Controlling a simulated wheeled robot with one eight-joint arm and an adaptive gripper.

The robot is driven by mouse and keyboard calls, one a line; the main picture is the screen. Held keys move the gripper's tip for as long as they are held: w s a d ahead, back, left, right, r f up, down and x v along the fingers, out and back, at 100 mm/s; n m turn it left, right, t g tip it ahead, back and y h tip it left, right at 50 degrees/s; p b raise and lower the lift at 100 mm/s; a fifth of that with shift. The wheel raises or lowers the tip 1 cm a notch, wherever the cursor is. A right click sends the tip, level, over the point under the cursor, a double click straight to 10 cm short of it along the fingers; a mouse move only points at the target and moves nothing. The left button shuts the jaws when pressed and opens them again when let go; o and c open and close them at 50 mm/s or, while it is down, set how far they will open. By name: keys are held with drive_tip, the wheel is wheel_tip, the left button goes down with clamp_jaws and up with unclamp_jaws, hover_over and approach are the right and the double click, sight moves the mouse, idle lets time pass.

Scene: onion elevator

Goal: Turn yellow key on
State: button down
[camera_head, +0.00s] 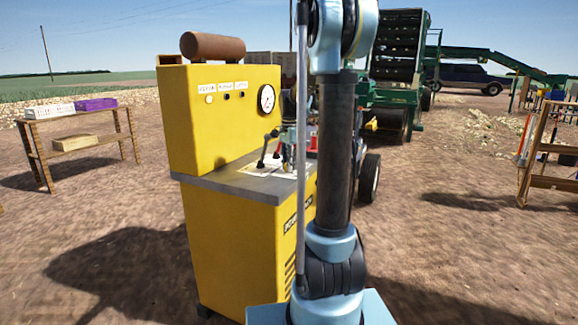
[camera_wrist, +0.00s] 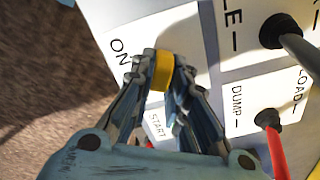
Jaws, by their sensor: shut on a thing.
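The yellow key (camera_wrist: 162,70) shows in the wrist view on a white label plate (camera_wrist: 190,45) marked ON and START. My gripper (camera_wrist: 160,85) is shut on the key, with a fingertip on each side of it. The word ON is to the left of the key, and START is below it, partly hidden by my fingers. In the head view my gripper (camera_head: 287,160) is over the grey top of the yellow control cabinet (camera_head: 237,230); the key is too small to make out there.
A black lever (camera_wrist: 295,45) and a red lever (camera_wrist: 274,145) stand to the right of my gripper on the panel. The cabinet's upright back (camera_head: 225,120) carries a gauge (camera_head: 266,99). A wooden table (camera_head: 75,130) is at left; open dirt lies between.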

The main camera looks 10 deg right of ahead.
drive_tip(key=shift+w+a, duration=0.15)
drive_tip(key=shift+w, duration=0.05)
drive_tip(key=c, duration=1.6)
unclamp_jaws()
drive_tip(key=shift+o, duration=0.2)
drive_tip(key=shift+s, duration=0.1)
wheel_tip(320, 180, up, 12)
drive_tip(key=shift+f, duration=0.1)
